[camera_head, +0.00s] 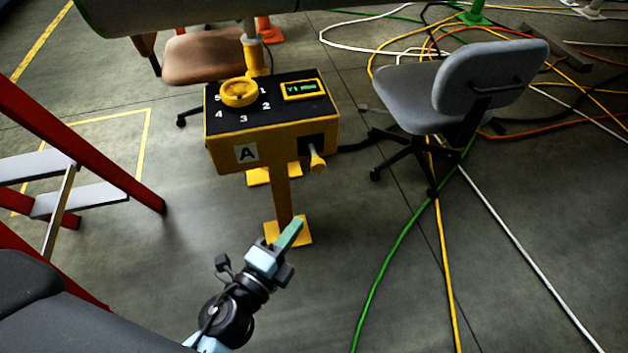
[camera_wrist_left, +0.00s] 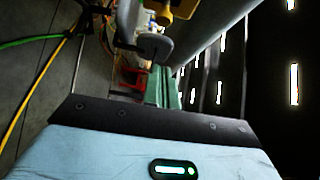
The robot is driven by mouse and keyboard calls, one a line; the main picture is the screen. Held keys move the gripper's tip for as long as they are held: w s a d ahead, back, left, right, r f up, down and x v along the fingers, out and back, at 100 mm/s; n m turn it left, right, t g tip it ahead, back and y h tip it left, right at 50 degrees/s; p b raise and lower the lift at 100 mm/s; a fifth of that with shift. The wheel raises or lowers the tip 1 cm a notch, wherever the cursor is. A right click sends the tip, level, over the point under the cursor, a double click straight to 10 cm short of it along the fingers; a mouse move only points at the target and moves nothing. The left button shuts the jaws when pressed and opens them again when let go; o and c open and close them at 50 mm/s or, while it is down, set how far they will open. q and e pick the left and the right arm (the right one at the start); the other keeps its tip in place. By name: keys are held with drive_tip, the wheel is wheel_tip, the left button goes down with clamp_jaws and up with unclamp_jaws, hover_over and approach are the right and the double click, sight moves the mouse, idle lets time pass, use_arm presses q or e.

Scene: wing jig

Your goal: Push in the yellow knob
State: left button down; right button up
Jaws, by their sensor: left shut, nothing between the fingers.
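The yellow control box (camera_head: 225,155) stands on a yellow post, with a letter A on its front. A yellow knob (camera_head: 317,161) sticks out of a dark plate at the right of that front. A yellow round dial (camera_head: 239,93) sits on the dark top among numbers, left of a small green-lit display (camera_head: 303,89). My left gripper (camera_head: 293,229) is shut and empty, low in front of the box and apart from the knob. Its greenish fingers also show in the left wrist view (camera_wrist_left: 165,88). My right gripper is not in view.
A grey chair (camera_head: 410,98) stands right of the box, and a brown chair (camera_head: 203,56) behind it. A red stepladder (camera_head: 75,140) is at the left. Yellow, green and white cables (camera_head: 440,240) cross the floor at the right.

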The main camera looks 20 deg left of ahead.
use_arm(q)
approach(323, 167)
drive_tip(key=w+d, duration=0.2)
drive_tip(key=d, duration=0.2)
drive_tip(key=w+a, duration=0.1)
drive_tip(key=w+a+p, duration=0.1)
drive_tip(key=w, duration=0.1)
drive_tip(key=shift+w+a+f, duration=0.1)
drive_tip(key=shift+w, duration=0.1)
drive_tip(key=shift+w+a, duration=0.1)
drive_tip(key=shift+w, duration=0.05)
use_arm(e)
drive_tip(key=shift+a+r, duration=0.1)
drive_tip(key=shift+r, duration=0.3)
